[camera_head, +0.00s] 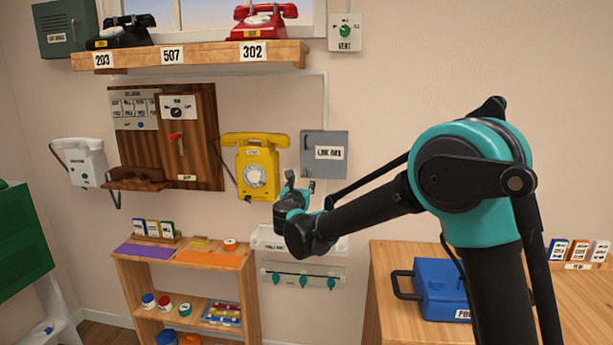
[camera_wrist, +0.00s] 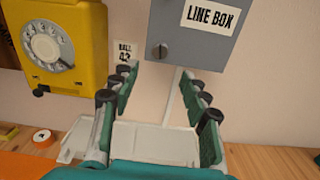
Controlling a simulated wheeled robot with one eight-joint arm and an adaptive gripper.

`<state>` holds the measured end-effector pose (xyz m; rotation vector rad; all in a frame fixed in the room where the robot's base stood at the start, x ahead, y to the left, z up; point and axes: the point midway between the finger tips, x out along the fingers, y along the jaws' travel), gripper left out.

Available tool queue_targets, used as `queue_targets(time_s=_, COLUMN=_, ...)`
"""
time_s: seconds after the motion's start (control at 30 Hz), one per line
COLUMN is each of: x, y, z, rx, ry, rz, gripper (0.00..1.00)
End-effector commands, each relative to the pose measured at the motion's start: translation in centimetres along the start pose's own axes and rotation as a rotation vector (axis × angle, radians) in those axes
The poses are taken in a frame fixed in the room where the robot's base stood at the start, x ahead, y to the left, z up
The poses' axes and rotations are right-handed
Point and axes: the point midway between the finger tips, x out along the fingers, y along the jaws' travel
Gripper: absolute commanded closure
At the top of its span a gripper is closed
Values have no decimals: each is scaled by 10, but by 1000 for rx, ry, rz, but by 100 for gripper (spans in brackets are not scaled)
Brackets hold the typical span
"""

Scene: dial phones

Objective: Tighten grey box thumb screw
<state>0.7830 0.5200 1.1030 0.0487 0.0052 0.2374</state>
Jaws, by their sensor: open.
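The grey box (camera_head: 336,167), labelled LINE BOX, hangs on the wall right of the yellow phone. In the wrist view the grey box (camera_wrist: 188,20) fills the top middle, door shut. Its thumb screw (camera_wrist: 160,51) is a dark slotted knob near its lower left corner. My gripper (camera_head: 301,180) is just below and left of the box in the head view. In the wrist view my gripper (camera_wrist: 158,82) is open and empty, its fingers spread below the screw with a gap. The screw is too small to make out in the head view.
The yellow phone (camera_head: 257,171) hangs close to the left of the box. Below are a white tray-like unit (camera_head: 268,238) and a shelf (camera_head: 131,268) with several small items. A blue box (camera_head: 445,285) sits on the wooden table at right.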

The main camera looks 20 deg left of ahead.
Motion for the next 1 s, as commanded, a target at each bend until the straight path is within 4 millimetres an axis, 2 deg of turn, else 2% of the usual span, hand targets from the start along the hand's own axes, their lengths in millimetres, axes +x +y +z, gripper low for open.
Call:
queue_targets(time_s=0.03, x=12, y=-1, z=0, rx=0, ry=0, rz=-3, gripper=54)
queue_targets(time_s=0.2, x=46, y=-2, z=0, rx=1, ry=0, rz=-4, gripper=54)
queue_targets(time_s=0.5, x=91, y=0, z=0, rx=1, ry=1, rz=-1, gripper=54)
queue_targets(time_s=0.7, x=102, y=-1, z=0, rx=2, ry=1, rz=-1, gripper=54)
queue_targets(time_s=0.97, x=103, y=-1, z=0, rx=2, ry=1, rz=-1, gripper=54)
queue_targets(time_s=1.0, x=103, y=-1, z=0, rx=2, ry=1, rz=-1, gripper=58)
